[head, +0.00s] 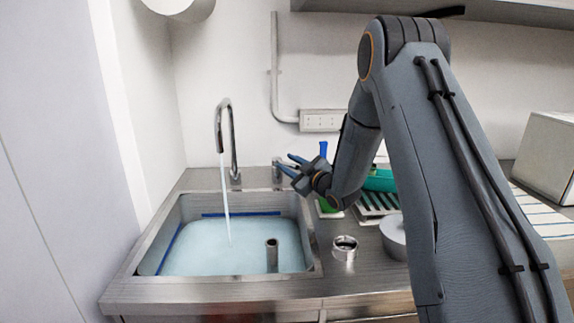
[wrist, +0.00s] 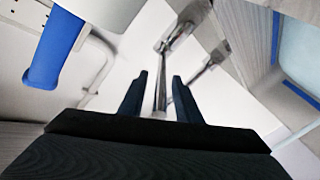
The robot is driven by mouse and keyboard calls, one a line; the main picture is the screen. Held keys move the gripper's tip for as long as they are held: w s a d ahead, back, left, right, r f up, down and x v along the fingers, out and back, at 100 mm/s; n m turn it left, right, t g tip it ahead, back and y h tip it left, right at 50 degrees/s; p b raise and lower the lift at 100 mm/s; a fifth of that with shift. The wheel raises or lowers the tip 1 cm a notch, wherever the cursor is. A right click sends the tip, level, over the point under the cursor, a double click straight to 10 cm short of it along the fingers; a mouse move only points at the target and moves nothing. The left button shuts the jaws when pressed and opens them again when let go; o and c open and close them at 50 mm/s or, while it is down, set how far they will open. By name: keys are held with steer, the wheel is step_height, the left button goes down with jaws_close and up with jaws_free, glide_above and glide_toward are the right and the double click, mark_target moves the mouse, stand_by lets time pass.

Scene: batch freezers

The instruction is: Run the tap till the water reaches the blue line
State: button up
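The tap (head: 228,140) is running; a thin stream falls into the steel sink (head: 312,255). Pale blue water (head: 195,245) covers the sink floor. The blue line (head: 240,214) runs along the sink's back and left walls, and the water surface looks slightly below it. My gripper (head: 290,165) is at the metal tap control (head: 277,172), right of the spout. In the wrist view my gripper (wrist: 158,85) has its two dark fingers apart, with a slim metal lever (wrist: 160,92) between them and gaps on both sides. Any contact is unclear.
A standpipe (head: 272,253) rises from the water. Right of the sink are a metal ring (head: 345,248), a round grey item (head: 394,238), a green item (head: 380,181) and a blue-handled item (head: 323,149). A wall socket (head: 322,120) is behind.

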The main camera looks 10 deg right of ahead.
steer(key=b+v, duration=0.1)
steer(key=v, duration=0.5)
steer(key=shift+s+d, duration=0.15)
steer(key=shift+s, duration=0.2)
stand_by(7.0)
